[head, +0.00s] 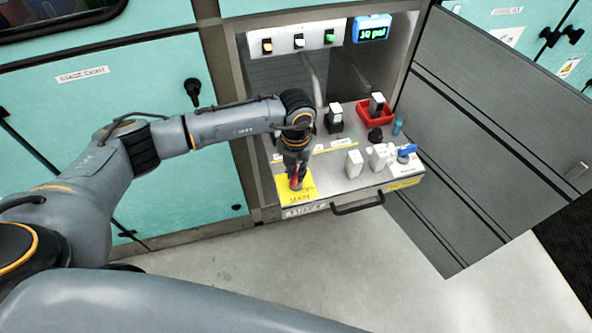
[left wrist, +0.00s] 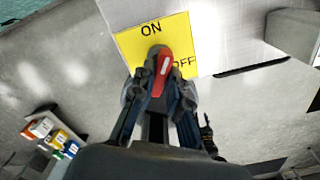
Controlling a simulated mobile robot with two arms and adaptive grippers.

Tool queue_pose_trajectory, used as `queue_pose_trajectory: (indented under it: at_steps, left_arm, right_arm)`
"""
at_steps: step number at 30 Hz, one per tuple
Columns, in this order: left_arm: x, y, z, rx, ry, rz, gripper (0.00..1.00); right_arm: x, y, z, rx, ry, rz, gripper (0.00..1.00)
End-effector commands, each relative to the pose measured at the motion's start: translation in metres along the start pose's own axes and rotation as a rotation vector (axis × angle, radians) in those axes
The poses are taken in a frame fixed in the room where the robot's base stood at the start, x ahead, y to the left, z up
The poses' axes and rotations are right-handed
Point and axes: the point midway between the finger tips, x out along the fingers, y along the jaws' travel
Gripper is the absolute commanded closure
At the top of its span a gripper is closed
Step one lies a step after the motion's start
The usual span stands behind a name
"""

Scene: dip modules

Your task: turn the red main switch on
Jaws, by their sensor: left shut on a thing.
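The red main switch handle (left wrist: 161,72) sits on a yellow plate (left wrist: 127,45) marked ON and OFF. In the left wrist view, its rounded end is just below the word ON, and OFF is to its right. In the head view, the yellow plate (head: 289,195) is at the front left corner of the pulled-out drawer, with a little of the red handle (head: 296,182) showing. My left gripper (head: 295,176) points down over the plate. Its fingers (left wrist: 163,83) are shut around the red handle, one on each side. The handle's base is partly hidden by the fingers. My right gripper is not in view.
The drawer top also holds white and black modules (head: 354,164), a red tray (head: 372,112) and a blue item (head: 406,150). Rocker switches (head: 299,41) and a lit display (head: 371,29) are above. An open grey door (head: 480,130) stands at right.

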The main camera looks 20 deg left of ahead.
Motion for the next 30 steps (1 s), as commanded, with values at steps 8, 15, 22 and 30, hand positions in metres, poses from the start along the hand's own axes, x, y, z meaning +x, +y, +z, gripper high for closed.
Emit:
queue_pose_trajectory:
  at_steps: [8, 15, 22, 30]
  left_arm:
    - [-0.0014, -0.0001, 0.0008, -0.256, -0.002, -0.002, 1.00]
    - [-0.0018, 0.0002, 0.0012, -0.438, -0.003, -0.001, 1.00]
    - [-0.0014, 0.0003, 0.0010, -0.550, -0.002, -0.001, 1.00]
    - [-0.0013, 0.0004, 0.0012, -0.606, -0.003, -0.001, 1.00]
  right_arm:
    - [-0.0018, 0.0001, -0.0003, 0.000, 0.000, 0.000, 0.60]
    - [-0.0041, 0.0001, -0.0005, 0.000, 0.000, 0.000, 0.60]
    - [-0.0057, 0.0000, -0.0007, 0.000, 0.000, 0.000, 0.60]
    - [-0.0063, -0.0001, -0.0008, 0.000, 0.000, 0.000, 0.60]
